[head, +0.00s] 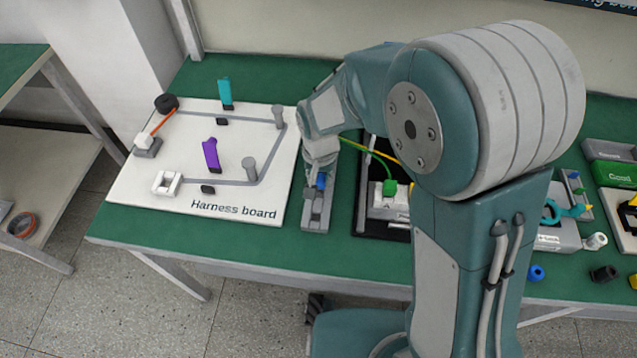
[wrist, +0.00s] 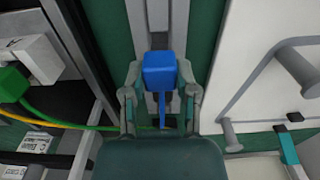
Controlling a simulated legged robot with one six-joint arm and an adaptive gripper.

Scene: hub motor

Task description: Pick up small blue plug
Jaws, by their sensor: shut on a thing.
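The small blue plug (wrist: 160,70) has a block-shaped head and a thin blue stem or lead. It sits between the two fingers of my gripper (wrist: 160,90), which are shut on it from both sides. In the head view a bit of the blue plug (head: 321,181) shows just below my gripper (head: 320,168), over a narrow grey holder (head: 316,213). The grey holder (wrist: 151,18) also shows behind the plug in the wrist view. I cannot tell whether the plug touches the holder or is clear of it.
The white harness board (head: 235,212) with posts, a teal clip (head: 225,93) and a purple clip (head: 211,155) lies to the left. A green connector (head: 389,188) with green and yellow wires is close on the right. A round blue part (head: 536,272) lies at the right front.

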